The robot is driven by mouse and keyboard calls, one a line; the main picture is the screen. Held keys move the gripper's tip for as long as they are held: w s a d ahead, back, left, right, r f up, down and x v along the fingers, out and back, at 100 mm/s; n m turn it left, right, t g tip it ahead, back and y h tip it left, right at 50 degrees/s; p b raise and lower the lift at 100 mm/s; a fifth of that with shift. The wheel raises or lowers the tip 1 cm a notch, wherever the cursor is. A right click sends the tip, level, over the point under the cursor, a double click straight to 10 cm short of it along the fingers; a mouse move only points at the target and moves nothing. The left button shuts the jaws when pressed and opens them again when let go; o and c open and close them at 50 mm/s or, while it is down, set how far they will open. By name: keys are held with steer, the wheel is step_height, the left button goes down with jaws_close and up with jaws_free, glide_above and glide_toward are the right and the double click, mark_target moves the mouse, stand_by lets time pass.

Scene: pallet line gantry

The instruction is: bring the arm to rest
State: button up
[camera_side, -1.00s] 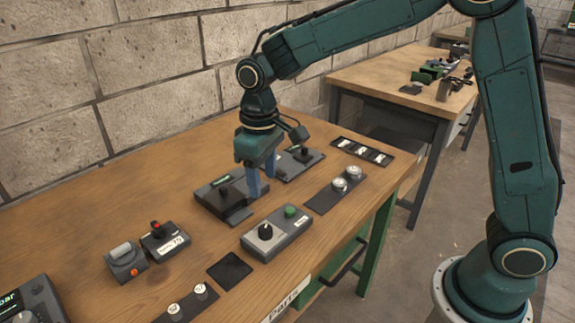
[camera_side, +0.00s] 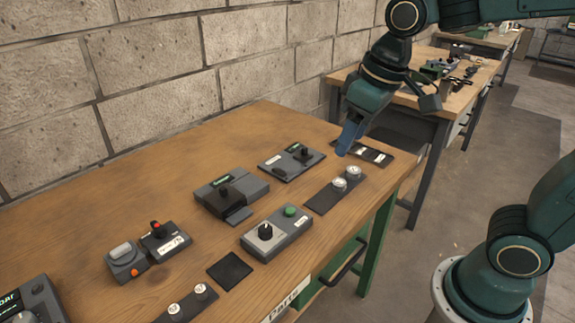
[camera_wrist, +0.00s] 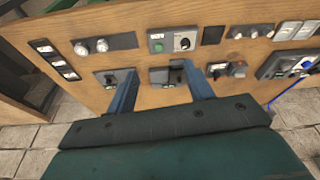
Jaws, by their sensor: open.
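My gripper (camera_side: 350,138) is in the air above the right end of the wooden bench (camera_side: 110,215), tilted, with its blue fingers pointing down and left. In the wrist view its two blue fingers (camera_wrist: 160,92) stand well apart with nothing held between them. In the side view the fingers overlap, so the gap does not show there. The gripper is apart from the control boxes on the bench. My arm reaches in from the right, above the bench's right edge.
A dark box with a black lever (camera_side: 230,192), a joystick panel (camera_side: 292,160), a panel with two gauges (camera_side: 338,188), a green-button box (camera_side: 277,233) and a black switch strip (camera_side: 372,153) are on the bench. A block wall (camera_side: 150,80) runs behind. A second bench (camera_side: 352,80) stands beyond.

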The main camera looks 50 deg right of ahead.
steer(key=s+d+m+t, duration=0.1)
steer(key=s+d+t, duration=0.1)
steer(key=s, duration=0.9)
steer(key=shift+d+f+m, duration=0.3)
steer(key=shift+d, duration=0.45)
